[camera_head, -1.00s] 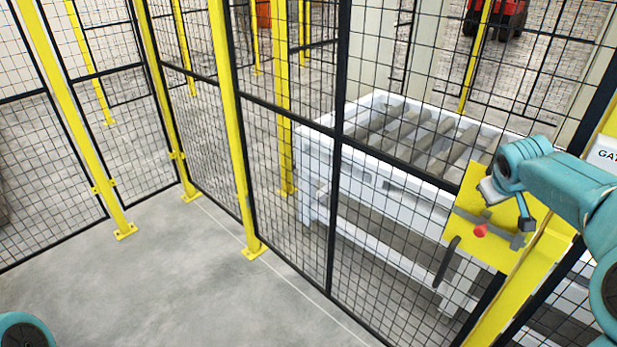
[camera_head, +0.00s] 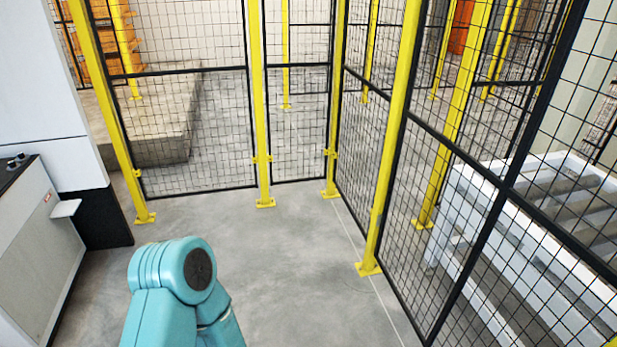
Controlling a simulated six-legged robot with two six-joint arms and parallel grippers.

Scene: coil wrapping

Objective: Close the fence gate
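The fence has yellow posts (camera_head: 393,140) and black wire mesh panels. A mesh panel with a black frame (camera_head: 478,170) runs along the right side from a yellow post toward the front right. The yellow latch plate with the red knob is out of view now, so I cannot tell whether the gate is shut. A teal arm link (camera_head: 175,285) of mine rises at the bottom, left of the middle. Neither gripper shows.
A white roller conveyor (camera_head: 475,182) stands behind the right mesh. A white and grey cabinet (camera_head: 35,230) with a small shelf stands at the left. Orange racking (camera_head: 110,40) is behind the fence. The grey floor (camera_head: 290,265) in the middle is clear.

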